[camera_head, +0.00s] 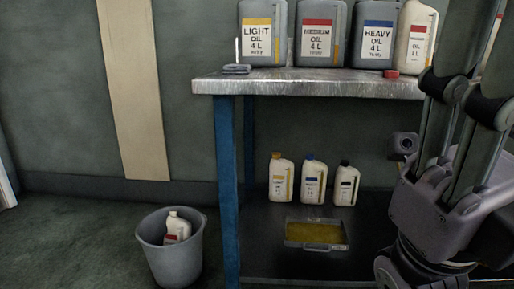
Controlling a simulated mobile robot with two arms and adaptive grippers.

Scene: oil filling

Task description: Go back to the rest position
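My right gripper (466,120) is close to the camera at the right edge, with its fingers pointing up. Its fingertips run toward the top right corner and are partly cut off, so I cannot tell whether it is open or shut. It overlaps the right end of the metal-topped workbench (310,87) in the picture. My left gripper is not in view.
Grey canisters labelled light oil (263,35), medium oil (318,35) and heavy oil (375,35) stand on the bench beside a white bottle (415,40). Below are three small bottles (313,182) and a yellow-filled tray (316,234). A grey bucket (171,260) holds a white bottle (176,228).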

